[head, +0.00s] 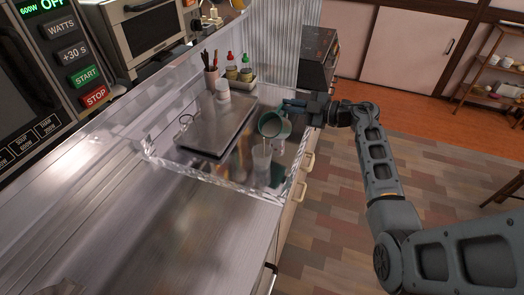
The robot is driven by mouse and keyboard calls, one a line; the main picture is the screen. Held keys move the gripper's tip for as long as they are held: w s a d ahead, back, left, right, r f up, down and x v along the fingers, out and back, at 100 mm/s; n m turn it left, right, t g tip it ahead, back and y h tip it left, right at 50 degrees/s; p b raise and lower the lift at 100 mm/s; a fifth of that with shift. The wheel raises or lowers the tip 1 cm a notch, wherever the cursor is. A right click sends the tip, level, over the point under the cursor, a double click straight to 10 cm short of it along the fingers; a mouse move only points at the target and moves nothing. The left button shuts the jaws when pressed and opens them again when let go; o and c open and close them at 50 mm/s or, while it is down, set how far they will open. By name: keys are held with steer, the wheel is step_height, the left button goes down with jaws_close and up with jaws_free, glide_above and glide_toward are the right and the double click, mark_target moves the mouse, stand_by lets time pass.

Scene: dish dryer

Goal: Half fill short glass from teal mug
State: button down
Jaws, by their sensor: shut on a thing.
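The teal mug (284,129) is held above the right end of the steel counter. It is tilted, with its opening toward the left and toward the camera. My gripper (302,107) reaches in from the right and is shut on the mug. A clear glass (262,159) stands upright just below the mug's mouth. A thin pale streak seems to run between mug and glass, but it is too small to tell whether it is liquid. The level inside the glass cannot be made out.
A steel tray-like lid (216,130) lies left of the glass. Behind it stand a utensil cup (211,79), a white bottle (222,90) and sauce bottles (245,70). A clear low barrier (225,186) edges this area. The near counter (180,225) is free.

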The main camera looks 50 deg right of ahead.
steer(key=shift+a+r, duration=0.1)
steer(key=shift+r, duration=0.15)
stand_by(0.3)
steer(key=d+f+m+t+y, duration=0.1)
steer(key=d+f+m, duration=0.1)
steer(key=d+m, duration=0.6)
steer(key=shift+w+m+y, duration=0.3)
steer(key=shift+w+m, duration=0.1)
steer(key=shift+w, duration=0.05)
steer(key=shift+d, duration=0.1)
steer(key=shift+r, duration=2.45)
steer(key=shift+s, duration=0.1)
